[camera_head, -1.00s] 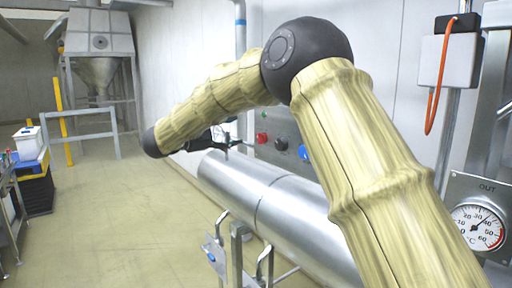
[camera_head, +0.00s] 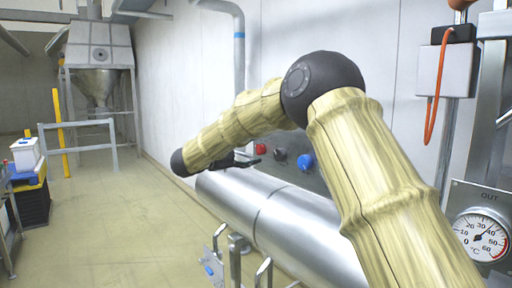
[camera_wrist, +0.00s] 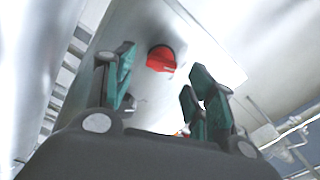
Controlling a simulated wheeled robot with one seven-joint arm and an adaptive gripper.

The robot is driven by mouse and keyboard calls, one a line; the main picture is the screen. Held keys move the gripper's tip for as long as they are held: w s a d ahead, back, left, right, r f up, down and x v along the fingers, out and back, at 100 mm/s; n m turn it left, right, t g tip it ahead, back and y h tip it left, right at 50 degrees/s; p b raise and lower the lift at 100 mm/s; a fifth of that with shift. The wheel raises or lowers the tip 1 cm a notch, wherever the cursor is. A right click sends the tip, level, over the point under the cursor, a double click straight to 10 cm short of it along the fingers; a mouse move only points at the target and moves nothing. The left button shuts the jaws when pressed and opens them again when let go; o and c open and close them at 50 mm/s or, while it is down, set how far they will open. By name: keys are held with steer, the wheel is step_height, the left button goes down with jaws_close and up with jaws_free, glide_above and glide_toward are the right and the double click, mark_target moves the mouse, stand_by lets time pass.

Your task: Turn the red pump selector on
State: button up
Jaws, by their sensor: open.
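The red pump selector (camera_head: 261,149) is a red knob on a grey panel (camera_head: 318,178) at the wall. Black and blue knobs stand to its right. In the wrist view the red selector (camera_wrist: 161,59) shows ahead of the fingers, between them and a little beyond their tips. My gripper (camera_wrist: 164,78) is open and empty, with dark green-padded fingers on both sides. In the head view my gripper (camera_head: 246,160) is small and dark, just left of and below the red selector, partly hidden by my arm. I see no contact with the selector.
A large silver pipe (camera_head: 285,215) runs in front of and below the panel. A black knob (camera_head: 280,154) and a blue knob (camera_head: 305,162) sit close by. A temperature gauge (camera_head: 480,237) is at right. The floor at left is open.

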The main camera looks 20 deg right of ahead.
mark_target(260, 149)
steer(key=shift+p+x, duration=0.4)
steer(key=shift+x, duration=1.1)
steer(key=c, duration=1)
